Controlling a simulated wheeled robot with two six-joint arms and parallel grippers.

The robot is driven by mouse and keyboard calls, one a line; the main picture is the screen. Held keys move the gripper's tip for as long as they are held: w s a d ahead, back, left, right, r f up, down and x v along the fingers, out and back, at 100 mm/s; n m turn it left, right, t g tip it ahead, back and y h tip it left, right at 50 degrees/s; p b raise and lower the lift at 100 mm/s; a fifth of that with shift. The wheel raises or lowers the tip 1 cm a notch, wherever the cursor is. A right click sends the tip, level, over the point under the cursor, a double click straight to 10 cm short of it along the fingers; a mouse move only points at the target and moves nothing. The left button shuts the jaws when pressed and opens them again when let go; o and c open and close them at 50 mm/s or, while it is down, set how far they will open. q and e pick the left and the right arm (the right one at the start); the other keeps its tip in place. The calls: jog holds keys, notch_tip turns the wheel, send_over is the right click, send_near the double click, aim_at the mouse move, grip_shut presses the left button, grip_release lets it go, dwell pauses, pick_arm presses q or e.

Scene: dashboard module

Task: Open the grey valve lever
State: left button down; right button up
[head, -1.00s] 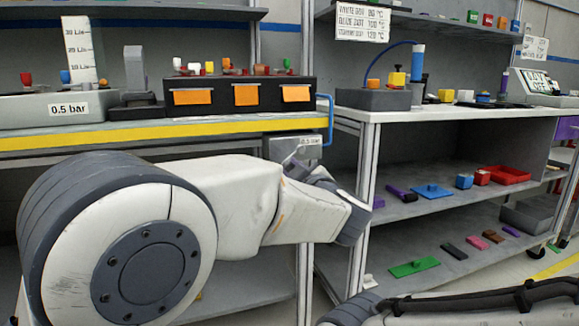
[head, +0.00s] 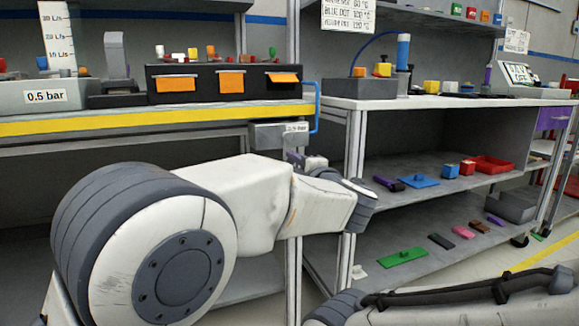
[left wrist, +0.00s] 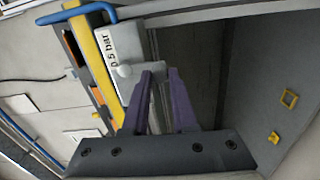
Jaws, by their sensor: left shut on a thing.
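A grey valve box (head: 268,134) with a "0.5 bar" label hangs under the front edge of the bench in the head view. The box also shows in the left wrist view (left wrist: 126,50), with a pale round knob on it. My left gripper (head: 305,160) is just below the box, largely hidden behind my forearm. In the left wrist view its purple fingers (left wrist: 160,75) are shut on a narrow grey piece, apparently the grey valve lever (left wrist: 155,112). The fingers hide much of the lever. My right gripper is out of view.
The bench has a yellow front edge (head: 130,122) and a blue rail (head: 316,108) at its right end. A grey block with an upright grey handle (head: 116,58) stands on it. A shelf unit (head: 420,103) with several small parts stands close on the right.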

pick_arm(q)
jog(key=shift+d+f+n, duration=0.1)
jog(key=shift+d+n, duration=0.2)
jog(key=shift+n, duration=0.2)
jog(key=c, duration=0.7)
grip_release()
jog(key=b+v, duration=0.1)
jog(key=v, duration=0.9)
jog(key=shift+s, duration=0.2)
